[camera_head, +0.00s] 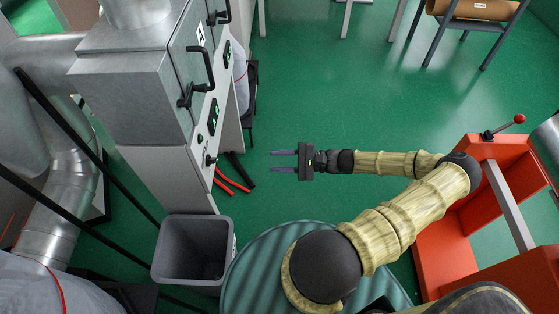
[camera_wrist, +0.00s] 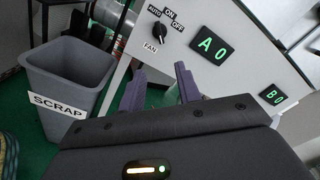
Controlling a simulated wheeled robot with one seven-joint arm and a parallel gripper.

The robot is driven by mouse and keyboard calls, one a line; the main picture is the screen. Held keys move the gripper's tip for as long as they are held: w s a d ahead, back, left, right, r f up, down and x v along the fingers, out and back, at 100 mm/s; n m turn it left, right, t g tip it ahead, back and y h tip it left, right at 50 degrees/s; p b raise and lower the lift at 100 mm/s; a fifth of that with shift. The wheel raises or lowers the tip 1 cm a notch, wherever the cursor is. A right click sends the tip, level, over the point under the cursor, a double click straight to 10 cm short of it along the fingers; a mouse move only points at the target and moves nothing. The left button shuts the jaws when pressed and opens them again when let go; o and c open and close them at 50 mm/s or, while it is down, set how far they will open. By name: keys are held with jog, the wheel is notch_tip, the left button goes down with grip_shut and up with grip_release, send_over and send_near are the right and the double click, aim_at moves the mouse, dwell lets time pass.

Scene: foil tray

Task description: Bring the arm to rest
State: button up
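My gripper (camera_head: 284,161) is at the centre of the head view, at the end of my outstretched arm, pointing left toward the grey machine cabinet. Its two fingers are apart with nothing between them. In the wrist view the purple-grey fingers of my gripper (camera_wrist: 160,88) stand apart and empty in front of the white control panel (camera_wrist: 235,60). My arm is bent at the elbow on the right and reaches over the green floor. No foil tray can be made out in either view.
A grey bin (camera_head: 193,250) labelled SCRAP stands at the lower left; it also shows in the wrist view (camera_wrist: 75,75). The metal cabinet (camera_head: 135,100) has black handles. Red and black cables (camera_head: 230,180) lie by its base. A red frame (camera_head: 450,230) stands at right. Green floor (camera_head: 330,100) is open.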

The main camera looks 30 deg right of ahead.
dwell(0.3)
jog(key=s+a+r+n+g+h+p, duration=0.35)
jog(key=s+a+n+g+h, duration=0.35)
jog(key=g, duration=0.4)
jog(key=a+r+n+t+h+p, duration=0.2)
jog(key=r+n+h, duration=0.2)
jog(key=r, duration=0.7)
jog(key=a+r+n+t+h+p, duration=0.2)
jog(key=r+n+h, duration=0.2)
jog(key=r, duration=0.8)
jog(key=shift+w+a+t+h+p, duration=0.2)
jog(key=shift+t+h+p, duration=0.1)
jog(key=shift+p, duration=0.1)
